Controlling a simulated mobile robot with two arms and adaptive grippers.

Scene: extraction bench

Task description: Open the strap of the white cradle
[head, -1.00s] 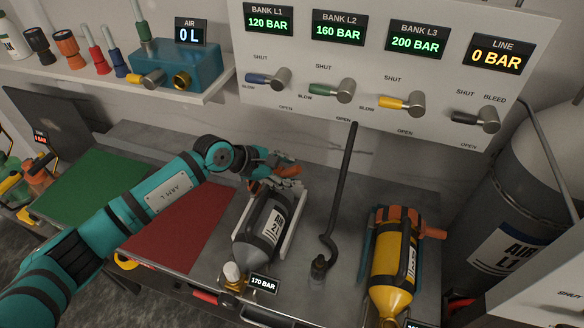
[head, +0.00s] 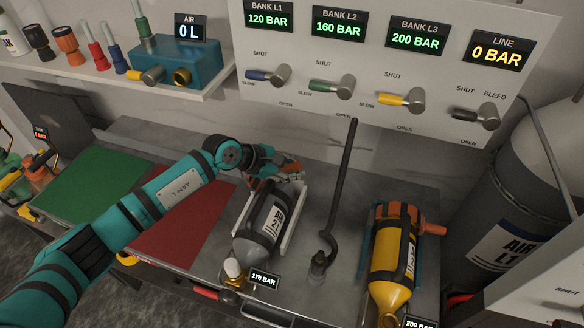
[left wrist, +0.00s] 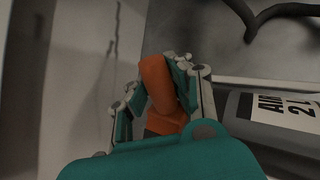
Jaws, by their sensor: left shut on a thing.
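The white cradle (head: 295,219) stands on the bench with a grey cylinder (head: 262,222) labelled AIR lying in it. It also shows in the left wrist view as a pale rail (left wrist: 265,83) beside the cylinder. My left gripper (head: 272,174) is at the far end of the cradle, shut on the orange strap lever (left wrist: 157,84). In the left wrist view the lever stands between the two fingers, with another orange part (left wrist: 165,123) below it. In the head view the fingers hide much of the strap. My right gripper is not in view.
A yellow cylinder (head: 392,262) in a teal cradle with an orange strap (head: 398,213) lies to the right. A dark hooked hose (head: 341,190) rises between the cylinders. A valve panel (head: 300,45) is behind. Red and green mats lie left.

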